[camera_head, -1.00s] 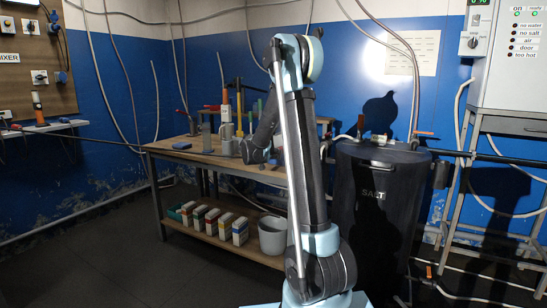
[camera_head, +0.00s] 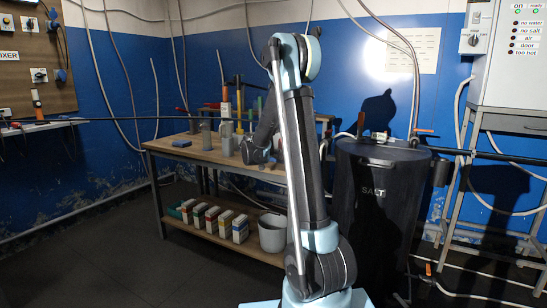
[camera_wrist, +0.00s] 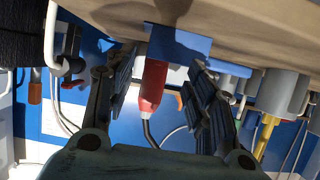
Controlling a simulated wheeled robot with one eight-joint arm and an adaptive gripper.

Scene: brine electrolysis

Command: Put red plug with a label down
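In the wrist view the red plug (camera_wrist: 154,78) is between the two fingers of my gripper (camera_wrist: 160,85), and the view looks upside down, with the wooden table top (camera_wrist: 250,25) above. A dark cord runs from the plug's far end. The plug's other end meets a flat blue piece (camera_wrist: 182,43) by the table; I cannot tell whether it rests on it. The fingers stand apart, with gaps visible on both sides of the plug. I cannot make out a label. In the head view my arm largely hides the gripper and the plug is not discernible.
The workbench (camera_head: 205,150) carries upright tools, grey containers (camera_head: 226,138) and a small blue item (camera_head: 182,143). Boxes (camera_head: 215,222) and a white bucket (camera_head: 272,235) sit on its lower shelf. A dark salt tank (camera_head: 375,225) stands at right. Floor at left is clear.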

